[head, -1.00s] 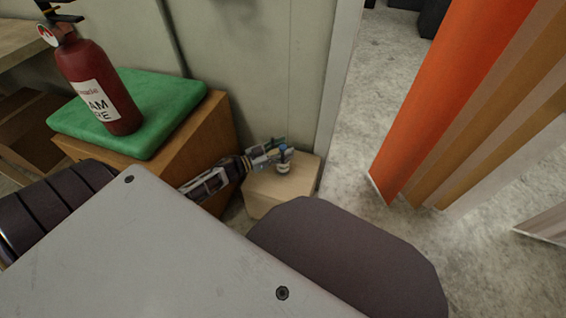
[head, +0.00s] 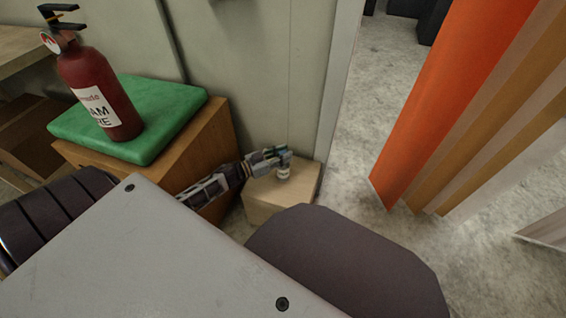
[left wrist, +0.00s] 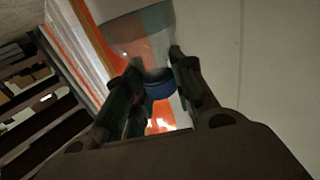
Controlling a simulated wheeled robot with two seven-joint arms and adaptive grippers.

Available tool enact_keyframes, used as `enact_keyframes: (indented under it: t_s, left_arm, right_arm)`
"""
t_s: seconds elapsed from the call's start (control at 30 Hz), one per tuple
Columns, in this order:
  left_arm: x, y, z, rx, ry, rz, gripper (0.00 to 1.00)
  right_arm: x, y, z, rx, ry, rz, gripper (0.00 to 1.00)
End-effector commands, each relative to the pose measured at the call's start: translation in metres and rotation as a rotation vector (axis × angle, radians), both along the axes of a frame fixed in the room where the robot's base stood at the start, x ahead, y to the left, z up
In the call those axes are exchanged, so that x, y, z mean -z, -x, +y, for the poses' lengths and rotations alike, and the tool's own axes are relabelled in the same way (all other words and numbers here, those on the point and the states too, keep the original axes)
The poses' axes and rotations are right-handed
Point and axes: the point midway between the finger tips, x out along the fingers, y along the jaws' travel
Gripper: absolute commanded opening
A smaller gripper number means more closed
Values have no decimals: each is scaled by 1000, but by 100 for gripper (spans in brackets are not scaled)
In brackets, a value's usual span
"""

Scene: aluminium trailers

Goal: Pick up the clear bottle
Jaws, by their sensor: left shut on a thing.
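The clear bottle (head: 283,172) stands on a small light wooden box (head: 262,206) against the wall in the head view. Its blue cap (left wrist: 159,88) shows between the fingers in the left wrist view. My left gripper (head: 277,155) reaches in from the left and is shut on the bottle near its top. In the left wrist view my left gripper (left wrist: 158,80) has one finger on each side of the cap. The fingers hide part of the bottle in the head view. My right gripper is not in view.
A red fire extinguisher (head: 98,90) stands on a green cushion (head: 165,105) on a wooden cabinet (head: 207,145) left of the box. An orange panel (head: 440,90) and striped boards stand at the right.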

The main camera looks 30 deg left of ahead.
Motion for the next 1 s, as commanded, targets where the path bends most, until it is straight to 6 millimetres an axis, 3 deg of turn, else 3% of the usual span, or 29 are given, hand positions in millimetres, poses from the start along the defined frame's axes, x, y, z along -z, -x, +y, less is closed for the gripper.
enact_keyframes:
  t_s: [0.37,1.0]
  left_arm:
    - [-11,0,0,0,-1,2,0]
    - [-77,0,0,1,-1,0,0]
  right_arm:
    - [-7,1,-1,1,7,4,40]
    - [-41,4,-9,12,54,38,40]
